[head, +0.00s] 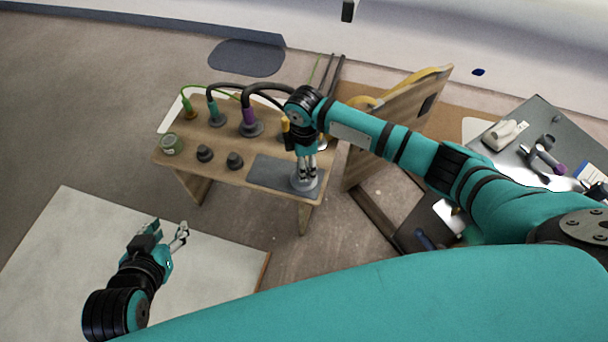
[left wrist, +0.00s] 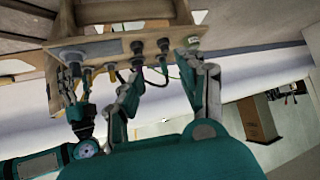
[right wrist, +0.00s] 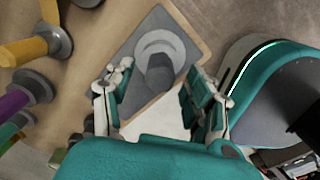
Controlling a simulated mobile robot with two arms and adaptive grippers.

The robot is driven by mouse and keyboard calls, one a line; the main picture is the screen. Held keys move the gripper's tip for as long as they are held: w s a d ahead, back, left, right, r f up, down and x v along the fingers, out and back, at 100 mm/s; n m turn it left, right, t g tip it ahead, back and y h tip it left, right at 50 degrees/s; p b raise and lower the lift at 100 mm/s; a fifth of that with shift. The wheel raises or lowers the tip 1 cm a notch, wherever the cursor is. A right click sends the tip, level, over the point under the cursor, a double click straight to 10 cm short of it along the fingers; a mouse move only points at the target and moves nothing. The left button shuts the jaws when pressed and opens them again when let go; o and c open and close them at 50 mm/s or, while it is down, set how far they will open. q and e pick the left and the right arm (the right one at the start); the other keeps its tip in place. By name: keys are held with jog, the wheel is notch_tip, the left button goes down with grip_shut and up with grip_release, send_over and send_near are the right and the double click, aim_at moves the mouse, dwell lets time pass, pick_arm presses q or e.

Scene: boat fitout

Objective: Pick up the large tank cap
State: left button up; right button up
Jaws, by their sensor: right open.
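The large tank cap (head: 305,184) is a grey disc with a darker raised knob. It stands on a dark grey mat (head: 266,172) at the right front corner of the wooden bench. In the right wrist view the cap (right wrist: 153,45) lies ahead, between and beyond my fingertips. My right gripper (right wrist: 158,85) is open and empty, pointing down just above the cap; in the head view its fingers (head: 308,172) partly cover the cap. I cannot tell whether they touch it. My left gripper (head: 168,238) is open and empty over the pale board, away from the bench.
Two smaller dark caps (head: 204,153) (head: 235,161) and a green-rimmed round tin (head: 170,143) stand on the bench (head: 220,138). Hose fittings, green, teal, purple and yellow, line its back (head: 250,122). A tool table (head: 540,112) is at right. The pale board (head: 60,240) is clear.

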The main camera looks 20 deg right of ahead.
jog(key=shift+f, duration=0.8)
pick_arm(q)
jog(key=shift+w+d+r+t, duration=0.25)
jog(key=shift+w+r+t, duration=0.2)
jog(key=shift+w+r, duration=0.1)
jog(key=shift+w+d+r+t, duration=0.2)
jog(key=shift+w+r+t, duration=0.25)
jog(key=shift+w+r, duration=0.1)
pick_arm(e)
grip_shut()
